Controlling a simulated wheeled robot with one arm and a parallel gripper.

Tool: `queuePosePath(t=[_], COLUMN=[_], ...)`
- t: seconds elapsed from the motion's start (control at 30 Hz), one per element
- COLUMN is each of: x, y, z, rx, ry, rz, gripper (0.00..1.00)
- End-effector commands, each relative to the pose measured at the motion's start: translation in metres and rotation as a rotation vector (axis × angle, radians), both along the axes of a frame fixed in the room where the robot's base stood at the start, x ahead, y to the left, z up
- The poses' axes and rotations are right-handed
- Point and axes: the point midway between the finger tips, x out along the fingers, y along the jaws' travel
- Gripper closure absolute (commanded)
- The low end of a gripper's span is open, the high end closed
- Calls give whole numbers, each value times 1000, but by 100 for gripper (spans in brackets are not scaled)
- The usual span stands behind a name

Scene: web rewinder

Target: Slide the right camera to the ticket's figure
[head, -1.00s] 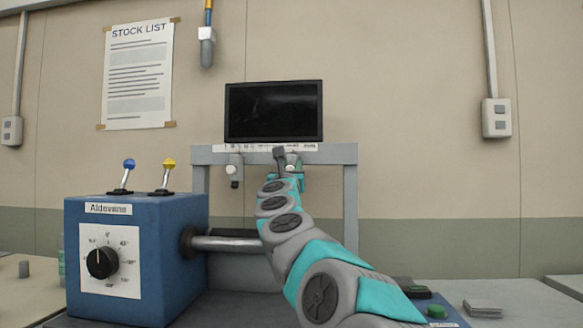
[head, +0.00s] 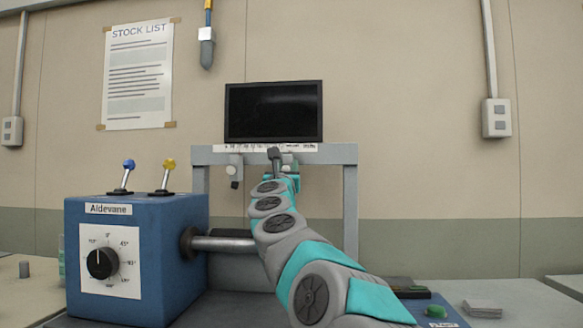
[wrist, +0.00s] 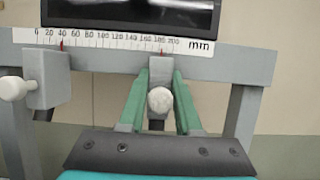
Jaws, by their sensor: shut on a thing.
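The right camera (wrist: 160,70) hangs on the grey crossbar under the mm scale (wrist: 110,41) in the wrist view, its white knob (wrist: 160,100) facing me. Its red pointer stands close to the 180 mark. My gripper (wrist: 160,103) has its green fingers on either side of this camera and is shut on it. In the head view my gripper (head: 284,172) mostly hides the camera. The left camera (wrist: 45,80) is apart, to the left, with its red pointer near 40; it also shows in the head view (head: 235,163). I cannot make out a ticket's figure.
A dark screen (head: 273,111) stands above the crossbar (head: 335,155). A blue box (head: 180,250) with a dial (head: 102,263) and two levers is at the left, with a roller (head: 225,243) beside it. A green button (head: 436,311) is at the lower right.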

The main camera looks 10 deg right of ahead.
Motion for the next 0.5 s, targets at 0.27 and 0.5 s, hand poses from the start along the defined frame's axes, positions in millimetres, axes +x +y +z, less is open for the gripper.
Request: queuePosePath(t=[0.27,0.5], x=[7,7], y=[23,22], z=[0,0], rx=[-2,-1], ry=[1,0], rz=[1,1], gripper=[100,60])
